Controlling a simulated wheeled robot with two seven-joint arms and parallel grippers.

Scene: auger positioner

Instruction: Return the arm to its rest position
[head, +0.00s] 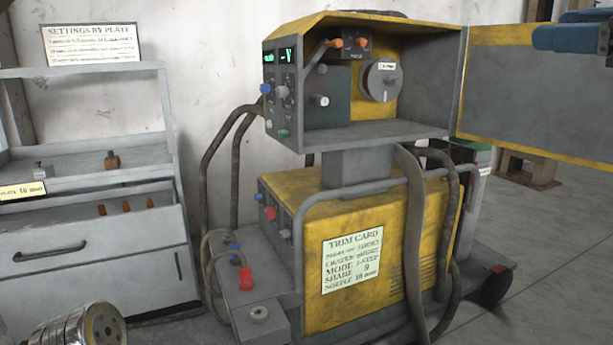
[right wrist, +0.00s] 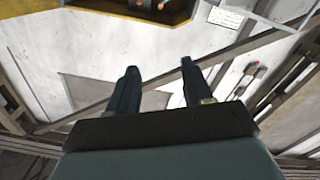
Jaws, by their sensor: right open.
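My right gripper (head: 545,38) is at the upper right edge of the head view, in front of the open yellow-edged door (head: 535,95) of the welding machine. Its blue fingers point left. In the right wrist view the two dark fingers (right wrist: 160,68) stand apart with nothing between them. Most of my right arm is outside the head view. My left gripper does not show.
The welding machine (head: 400,215) stands on a cart, its upper feeder box (head: 395,133) open. Hoses hang at its front. A grey shelf cabinet (head: 85,235) stands at left. A metal cylinder (head: 85,328) shows at the lower left.

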